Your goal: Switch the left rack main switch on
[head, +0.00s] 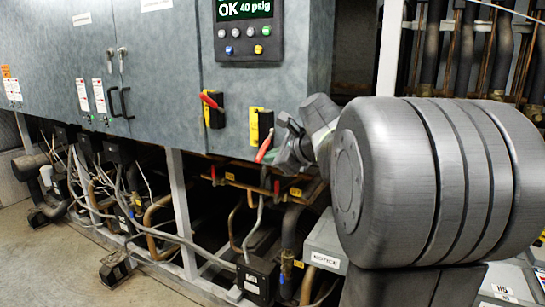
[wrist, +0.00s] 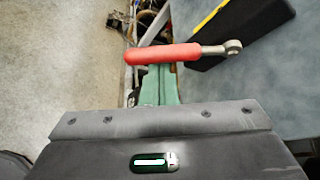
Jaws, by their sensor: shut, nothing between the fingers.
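Two rotary switches with red handles sit on the grey cabinet front. The left switch (head: 214,109) has its handle slanting up to the left, over a black and yellow base. The right switch (head: 262,127) has its red handle (head: 264,147) slanting down to the left. My gripper (head: 273,157) is beside the right handle, shut and empty. In the wrist view a red handle (wrist: 165,53) lies across the picture, pivoted at a black box on the right. My greenish fingers (wrist: 158,88) show behind and below it; I cannot tell whether they touch it.
A display panel (head: 248,30) reading "OK 40 psig" is above the switches. Pipes and cables run below the cabinet, with a grey box marked NOTICE (head: 325,248) at lower right. Bare floor (head: 40,265) is at lower left. My arm hides much of the right side.

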